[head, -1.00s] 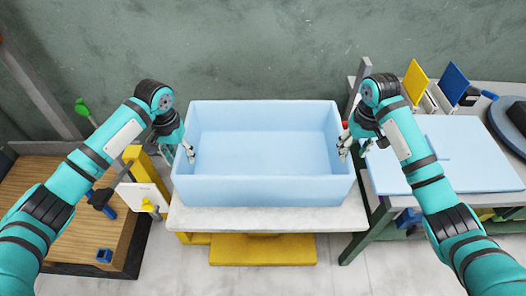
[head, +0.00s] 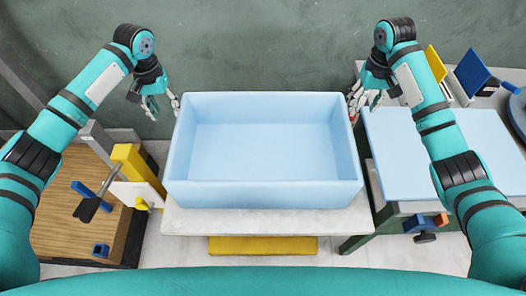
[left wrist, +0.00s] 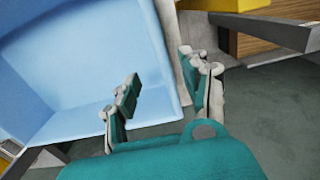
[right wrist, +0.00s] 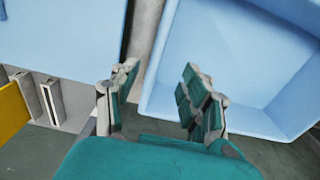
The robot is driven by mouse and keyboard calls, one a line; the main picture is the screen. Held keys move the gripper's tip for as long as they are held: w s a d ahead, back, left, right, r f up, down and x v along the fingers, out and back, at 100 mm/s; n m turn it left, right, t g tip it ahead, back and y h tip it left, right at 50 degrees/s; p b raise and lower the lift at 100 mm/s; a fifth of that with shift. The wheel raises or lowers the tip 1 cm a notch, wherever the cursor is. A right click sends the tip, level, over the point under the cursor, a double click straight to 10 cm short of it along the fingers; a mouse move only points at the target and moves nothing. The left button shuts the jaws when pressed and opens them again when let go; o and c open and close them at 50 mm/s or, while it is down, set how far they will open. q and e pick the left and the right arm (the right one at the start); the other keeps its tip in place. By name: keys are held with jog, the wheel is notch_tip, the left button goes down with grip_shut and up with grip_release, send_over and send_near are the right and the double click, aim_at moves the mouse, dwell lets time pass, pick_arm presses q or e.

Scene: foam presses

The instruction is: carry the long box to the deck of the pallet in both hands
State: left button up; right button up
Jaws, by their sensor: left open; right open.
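The long box (head: 265,194) is a light blue, open-topped, empty tub lying lengthwise left to right on a white-topped stand (head: 265,222). My left gripper (head: 163,104) is open and empty at the box's far left corner. In the left wrist view, its fingers (left wrist: 163,88) lie either side of the box's rim line. My right gripper (head: 364,100) is open and empty at the far right corner. In the right wrist view, one finger overlaps the box wall (right wrist: 165,85). Contact cannot be told. I cannot identify the pallet with certainty.
A yellow base (head: 262,246) shows below the stand. A wooden-topped bench (head: 60,215) with tools stands left, beside a yellow post (head: 137,168). A table with a light blue sheet (head: 440,150) is close on the right. A grey-green wall (head: 260,45) rises behind.

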aim_at(181, 143)
pick_arm(q)
notch_tip(181, 143, down, 17)
jog(key=shift+w+f, duration=0.15)
jog(key=shift+f, duration=0.05)
pick_arm(e)
notch_tip(181, 143, down, 17)
jog(key=shift+w+f, duration=0.15)
jog(key=shift+f, duration=0.05)
pick_arm(q)
grip_shut()
pick_arm(e)
grip_shut()
pick_arm(q)
jog(key=shift+r, duration=0.1)
